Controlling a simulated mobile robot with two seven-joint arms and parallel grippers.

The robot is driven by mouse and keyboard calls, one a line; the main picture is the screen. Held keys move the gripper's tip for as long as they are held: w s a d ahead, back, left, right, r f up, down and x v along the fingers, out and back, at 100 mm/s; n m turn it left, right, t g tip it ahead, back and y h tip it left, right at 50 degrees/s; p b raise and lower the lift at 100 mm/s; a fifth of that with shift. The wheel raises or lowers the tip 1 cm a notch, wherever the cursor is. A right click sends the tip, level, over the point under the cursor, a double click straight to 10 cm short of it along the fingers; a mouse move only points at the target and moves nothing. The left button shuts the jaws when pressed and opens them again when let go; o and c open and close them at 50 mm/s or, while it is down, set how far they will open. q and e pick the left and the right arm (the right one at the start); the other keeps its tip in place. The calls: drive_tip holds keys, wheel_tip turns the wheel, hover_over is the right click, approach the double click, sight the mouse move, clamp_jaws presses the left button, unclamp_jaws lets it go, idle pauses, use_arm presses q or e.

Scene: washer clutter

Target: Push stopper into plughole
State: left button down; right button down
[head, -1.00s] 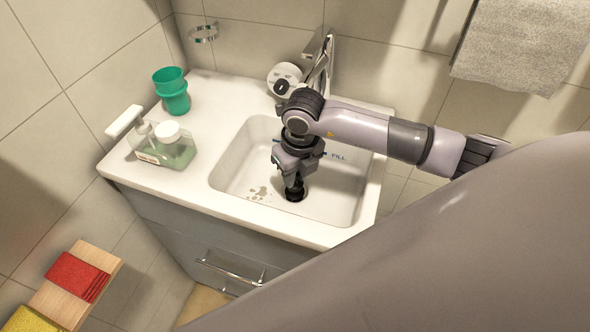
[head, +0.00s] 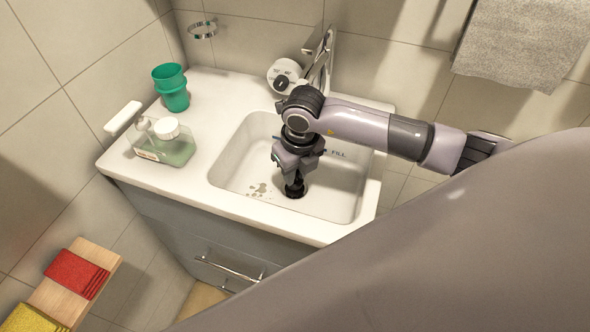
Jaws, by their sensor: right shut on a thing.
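My right gripper (head: 294,178) points down into the white sink basin (head: 235,168). It is shut on a small black stopper (head: 294,190), which sits at the dark plughole in the basin floor. The gripper and stopper cover most of the plughole, so I cannot tell how deep the stopper sits. My left gripper is not in view.
A tap (head: 321,66) stands behind the basin, close to my right arm. A wooden shelf (head: 84,281) holds folded cloths. A grey towel (head: 524,45) hangs at upper right.

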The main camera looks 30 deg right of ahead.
drive_tip(key=shift+f, duration=0.1)
idle(0.5)
drive_tip(key=shift+f+b, duration=0.9)
drive_tip(key=shift+f+b, duration=0.4)
drive_tip(key=shift+f, duration=0.05)
drive_tip(key=shift+c, duration=2.4)
unclamp_jaws()
drive_tip(key=shift+r, duration=0.1)
